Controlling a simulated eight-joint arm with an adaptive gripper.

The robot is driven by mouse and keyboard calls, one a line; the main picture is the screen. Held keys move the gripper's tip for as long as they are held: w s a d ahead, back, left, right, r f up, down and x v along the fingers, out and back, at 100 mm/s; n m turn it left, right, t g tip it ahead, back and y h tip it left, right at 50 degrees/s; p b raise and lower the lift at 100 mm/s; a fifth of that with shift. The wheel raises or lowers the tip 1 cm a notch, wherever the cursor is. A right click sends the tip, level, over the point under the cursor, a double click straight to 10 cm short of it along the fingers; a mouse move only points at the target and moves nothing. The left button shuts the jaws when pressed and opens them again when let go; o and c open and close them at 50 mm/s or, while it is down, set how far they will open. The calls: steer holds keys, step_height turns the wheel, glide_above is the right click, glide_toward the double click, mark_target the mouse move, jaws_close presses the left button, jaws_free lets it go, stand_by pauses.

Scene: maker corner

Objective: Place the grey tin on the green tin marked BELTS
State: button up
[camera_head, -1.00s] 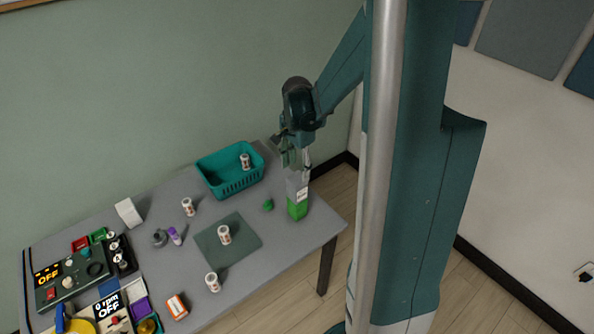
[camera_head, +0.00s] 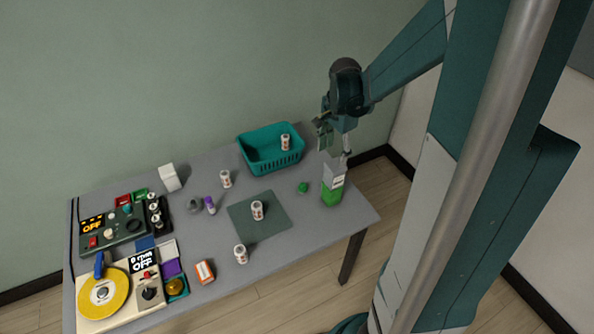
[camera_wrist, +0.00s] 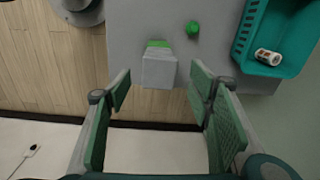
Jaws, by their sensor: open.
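The grey tin (camera_head: 334,174) stands on top of the green tin (camera_head: 331,195) near the right end of the table. It carries a pale label, too small to read. In the wrist view the grey tin (camera_wrist: 158,71) hides most of the green tin (camera_wrist: 157,43). My gripper (camera_head: 343,156) is just above and beside the grey tin in the head view. In the wrist view my gripper (camera_wrist: 160,92) has its fingers spread wide, with the grey tin just beyond the gap and apart from both fingers.
A small green object (camera_head: 303,188) lies left of the stack. A teal basket (camera_head: 255,158) with a white can (camera_head: 285,142) stands at the back. More cans stand on and around the dark mat (camera_head: 274,222). The table's right edge is close to the stack.

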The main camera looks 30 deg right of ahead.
steer(key=s+a+r+n+t, duration=0.3)
steer(key=s+a+r+n, duration=0.5)
steer(key=a, duration=0.4)
steer(key=s+a+r+n+t, duration=0.3)
steer(key=s+a+r+n, duration=0.5)
steer(key=a, duration=0.4)
steer(key=shift+a+r+n+t, duration=0.15)
steer(key=shift+r+n+t, duration=0.05)
steer(key=shift+n+t, duration=0.25)
